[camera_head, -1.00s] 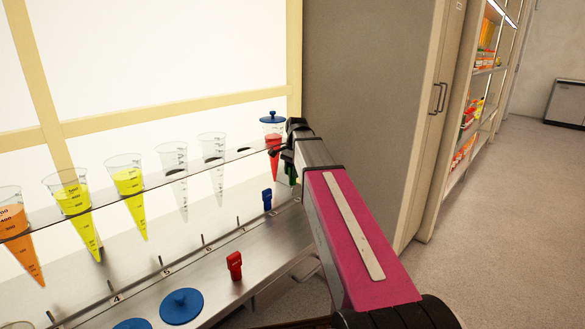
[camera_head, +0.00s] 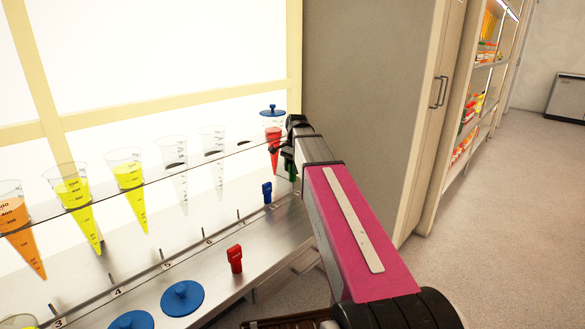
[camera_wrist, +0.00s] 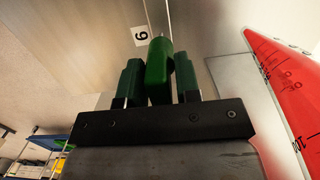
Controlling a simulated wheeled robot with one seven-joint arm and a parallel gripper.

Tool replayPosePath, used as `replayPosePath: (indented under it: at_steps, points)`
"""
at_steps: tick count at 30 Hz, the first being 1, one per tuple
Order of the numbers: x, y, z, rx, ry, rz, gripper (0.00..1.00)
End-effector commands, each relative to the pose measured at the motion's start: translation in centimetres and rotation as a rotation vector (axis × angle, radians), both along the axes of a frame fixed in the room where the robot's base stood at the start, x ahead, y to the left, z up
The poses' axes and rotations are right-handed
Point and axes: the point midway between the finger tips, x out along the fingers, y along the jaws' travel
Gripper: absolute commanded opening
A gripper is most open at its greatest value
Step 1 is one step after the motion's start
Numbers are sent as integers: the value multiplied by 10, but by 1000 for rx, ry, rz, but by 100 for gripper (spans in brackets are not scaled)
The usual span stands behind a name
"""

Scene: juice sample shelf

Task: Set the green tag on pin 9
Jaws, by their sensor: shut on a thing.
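The green tag (camera_wrist: 158,66) is gripped between the two dark green fingers of my gripper (camera_wrist: 158,84) in the wrist view. Its far end sticks out past the fingertips, toward a rail with a number label (camera_wrist: 141,37) that looks like a 9. A thin upright line shows near the tag's tip; I cannot tell whether it is pin 9 or whether the tag touches it. In the head view my gripper (camera_head: 290,152) is at the right end of the rack, by the red-filled cone, with a bit of green tag (camera_head: 291,171) below it.
A blue tag (camera_head: 267,192) hangs on the rail left of my gripper. A red tag (camera_head: 235,259) stands on the front ledge, with blue lids (camera_head: 182,298) near it. A lidded red cone (camera_head: 273,135) is close to my gripper. A tall cabinet (camera_head: 370,110) stands right.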

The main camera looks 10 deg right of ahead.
Motion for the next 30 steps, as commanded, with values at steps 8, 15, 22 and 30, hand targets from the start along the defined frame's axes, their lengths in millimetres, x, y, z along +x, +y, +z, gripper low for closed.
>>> replayPosePath:
  at_steps: [8, 15, 22, 30]
  points:
    - [0, 0, -5, 0, 0, 0, 8]
    - [0, 0, -10, 0, 0, 0, 8]
    - [0, 0, -15, 0, 0, 0, 8]
    - [0, 0, -17, 0, 0, 0, 8]
